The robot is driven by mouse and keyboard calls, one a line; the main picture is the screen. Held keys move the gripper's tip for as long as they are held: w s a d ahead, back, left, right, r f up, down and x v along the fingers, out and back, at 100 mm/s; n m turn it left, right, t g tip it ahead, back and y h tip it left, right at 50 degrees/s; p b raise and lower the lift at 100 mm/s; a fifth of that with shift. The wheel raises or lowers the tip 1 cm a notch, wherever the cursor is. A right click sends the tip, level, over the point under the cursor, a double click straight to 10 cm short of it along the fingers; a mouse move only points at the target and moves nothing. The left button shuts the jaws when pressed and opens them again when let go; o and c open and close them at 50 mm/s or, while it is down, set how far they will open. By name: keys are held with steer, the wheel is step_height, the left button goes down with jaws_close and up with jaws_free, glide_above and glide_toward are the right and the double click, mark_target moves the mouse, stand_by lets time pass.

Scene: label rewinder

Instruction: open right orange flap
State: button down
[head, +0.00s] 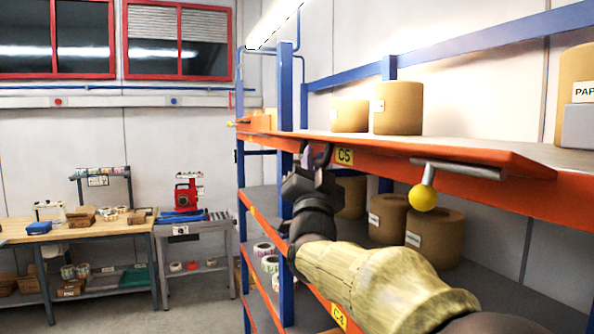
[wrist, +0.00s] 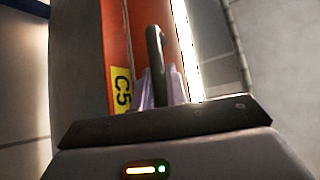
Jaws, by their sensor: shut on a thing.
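The right orange flap (head: 385,163) is the long orange front of the upper shelf, with a yellow C5 label (head: 344,156). In the wrist view the orange face (wrist: 118,40) and its C5 label (wrist: 121,87) stand close beyond my fingers. A dark bar handle (wrist: 154,45) sits on the face. My gripper (wrist: 161,92) has its two pale fingers on either side of the handle and is shut on it. In the head view my gripper (head: 308,160) is at the flap's left part, and my wrist partly hides the handle area.
A grey lever with a yellow ball (head: 423,197) sticks out right of my arm. A blue post (head: 286,110) stands just left of my gripper. Brown rolls (head: 398,108) rest on the upper shelf, with more below. Benches stand at the far left, with clear floor before them.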

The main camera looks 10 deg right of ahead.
steer(key=shift+s+r+m+h, duration=0.1)
steer(key=shift+r+m+h, duration=0.2)
steer(key=shift+m+h, duration=0.15)
steer(key=c, duration=1.4)
jaws_free()
steer(key=shift+f, duration=0.1)
steer(key=shift+s+a+f+y+b, duration=0.1)
steer(key=shift+s+f+y+b, duration=0.2)
steer(key=shift+f+b, duration=0.1)
steer(key=b+v, duration=0.8)
steer(key=v, duration=0.8)
steer(key=shift+s, duration=0.25)
